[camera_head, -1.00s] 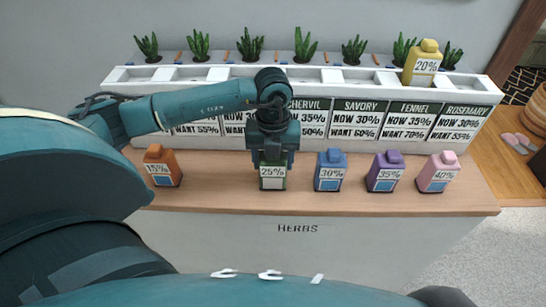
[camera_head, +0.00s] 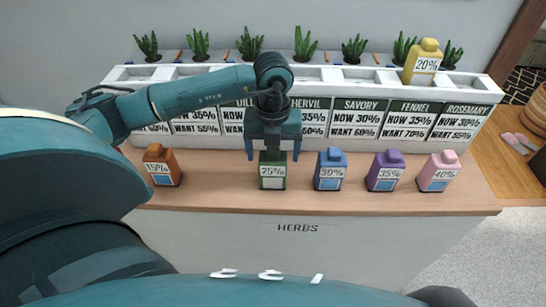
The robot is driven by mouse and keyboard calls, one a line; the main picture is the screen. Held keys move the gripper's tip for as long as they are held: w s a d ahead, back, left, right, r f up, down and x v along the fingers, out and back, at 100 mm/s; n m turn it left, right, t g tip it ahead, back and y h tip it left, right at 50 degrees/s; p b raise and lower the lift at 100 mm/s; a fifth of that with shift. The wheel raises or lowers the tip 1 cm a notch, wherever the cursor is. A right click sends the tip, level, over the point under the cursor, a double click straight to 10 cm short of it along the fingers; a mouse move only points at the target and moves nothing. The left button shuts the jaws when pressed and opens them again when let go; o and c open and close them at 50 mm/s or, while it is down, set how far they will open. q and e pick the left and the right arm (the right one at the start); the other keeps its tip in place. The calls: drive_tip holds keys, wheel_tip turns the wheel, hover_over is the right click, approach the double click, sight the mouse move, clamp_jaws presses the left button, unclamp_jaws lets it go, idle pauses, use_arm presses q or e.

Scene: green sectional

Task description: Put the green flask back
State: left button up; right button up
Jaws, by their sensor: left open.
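The green flask (camera_head: 272,172), labelled 25%, stands upright on the wooden counter (camera_head: 225,192) between the orange flask and the blue flask. My left gripper (camera_head: 272,155) is open and points down just above the green flask, its fingers at either side of the flask's top. The gripper hides the flask's cap, and I cannot tell whether the fingers touch it. My right gripper is not in view.
On the counter stand an orange flask (camera_head: 161,166), a blue flask (camera_head: 330,170), a purple flask (camera_head: 385,171) and a pink flask (camera_head: 438,172). A yellow flask (camera_head: 422,63) stands in the white planter rack (camera_head: 487,91) behind, above the herb signs.

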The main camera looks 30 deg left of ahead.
use_arm(q)
wheel_tip(320, 180, up, 8)
drive_tip(key=shift+r+b, duration=0.15)
drive_tip(key=shift+b, duration=0.25)
drive_tip(key=shift+r, duration=0.6)
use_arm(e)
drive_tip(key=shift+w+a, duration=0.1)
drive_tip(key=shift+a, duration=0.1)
